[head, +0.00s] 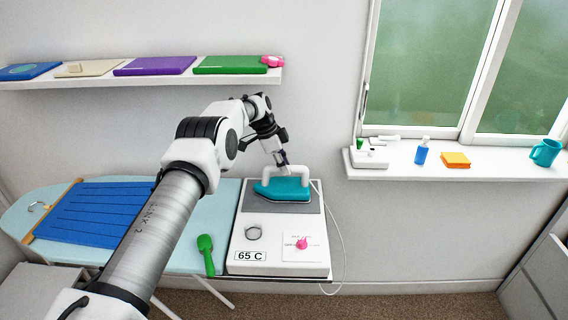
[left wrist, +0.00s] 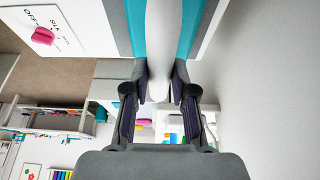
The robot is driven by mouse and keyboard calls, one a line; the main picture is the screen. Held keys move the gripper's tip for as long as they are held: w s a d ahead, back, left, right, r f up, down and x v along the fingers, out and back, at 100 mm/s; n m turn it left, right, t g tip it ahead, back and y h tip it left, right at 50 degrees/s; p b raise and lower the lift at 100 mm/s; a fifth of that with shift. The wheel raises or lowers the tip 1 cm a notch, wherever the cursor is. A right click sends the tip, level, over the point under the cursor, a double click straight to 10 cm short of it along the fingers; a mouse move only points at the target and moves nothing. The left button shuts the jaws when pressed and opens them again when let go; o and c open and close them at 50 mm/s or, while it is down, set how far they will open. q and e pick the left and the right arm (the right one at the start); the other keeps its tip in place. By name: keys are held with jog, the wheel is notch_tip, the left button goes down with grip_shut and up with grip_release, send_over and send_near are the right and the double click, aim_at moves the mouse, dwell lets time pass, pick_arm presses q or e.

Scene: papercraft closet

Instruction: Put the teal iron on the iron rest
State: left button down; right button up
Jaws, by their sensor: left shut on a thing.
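The teal iron (head: 283,190) with its white handle is at the grey pad (head: 250,203) of the white iron rest (head: 240,240), level and within the pad's outline from above. I cannot tell whether its sole touches the pad. My left gripper (head: 284,164) reaches down from above and is shut on the white handle. In the left wrist view the handle (left wrist: 160,50) passes between the fingers (left wrist: 160,92), with the iron's teal body (left wrist: 190,25) on both sides. My right gripper is not in view.
The rest has a pink knob (head: 302,244), a ring and a "65 C" label. The ironing board (head: 220,195) at left bears a blue folded cloth (head: 90,215) and a green brush (head: 205,250). A shelf (head: 140,81) hangs above; a windowsill (head: 470,172) with small items is at right.

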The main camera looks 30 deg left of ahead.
pick_arm(q)
jog(key=c, duration=1)
grip_release()
jog(key=shift+o, duration=0.2)
jog(key=shift+s, duration=0.1)
jog(key=shift+r+b, duration=0.15)
jog(key=shift+b, duration=0.3)
jog(key=s+a+b, duration=0.3)
jog(key=s+a, duration=0.3)
jog(key=a, duration=0.4)
jog(key=shift+s+a+r, duration=0.25)
jog(key=shift+r, duration=0.2)
